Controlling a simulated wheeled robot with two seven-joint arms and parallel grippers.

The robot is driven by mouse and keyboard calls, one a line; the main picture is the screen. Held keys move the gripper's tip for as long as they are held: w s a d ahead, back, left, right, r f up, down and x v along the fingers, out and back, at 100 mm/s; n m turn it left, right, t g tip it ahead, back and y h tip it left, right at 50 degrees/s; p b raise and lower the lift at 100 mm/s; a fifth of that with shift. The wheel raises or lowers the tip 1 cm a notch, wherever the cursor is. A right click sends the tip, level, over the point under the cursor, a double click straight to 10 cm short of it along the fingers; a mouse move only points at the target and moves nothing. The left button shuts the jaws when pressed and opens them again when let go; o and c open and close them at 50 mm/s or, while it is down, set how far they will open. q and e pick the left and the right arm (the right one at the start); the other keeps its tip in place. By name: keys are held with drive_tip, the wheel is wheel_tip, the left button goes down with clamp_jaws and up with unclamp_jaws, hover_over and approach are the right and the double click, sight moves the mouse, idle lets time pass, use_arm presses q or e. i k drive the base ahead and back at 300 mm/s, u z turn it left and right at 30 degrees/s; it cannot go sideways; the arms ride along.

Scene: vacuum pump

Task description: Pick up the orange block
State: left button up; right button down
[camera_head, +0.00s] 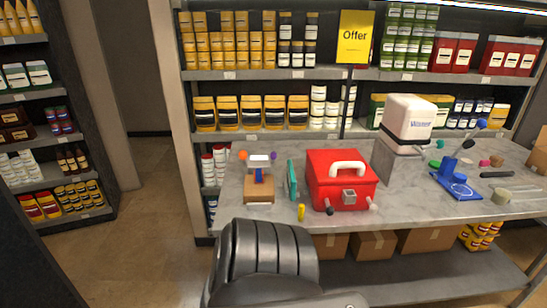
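I see no clear orange block. A small orange piece (243,155) shows at the back left of the grey table; it looks round and is too small to make out well. A brown wooden block-like stand (259,190) with a blue strip and a pale top stands just in front of it. Neither of my grippers is in view, and nothing is seen being held.
The grey table (420,200) carries a red toolbox (341,188), a teal item (291,178), a yellow item (301,212), a white machine (407,116) and a blue stand (456,186). Cardboard boxes (373,245) sit below. Stocked shelves stand behind; floor at left is clear.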

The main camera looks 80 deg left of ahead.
sight(258, 174)
drive_tip(key=i, duration=0.7)
drive_tip(key=u, duration=1.65)
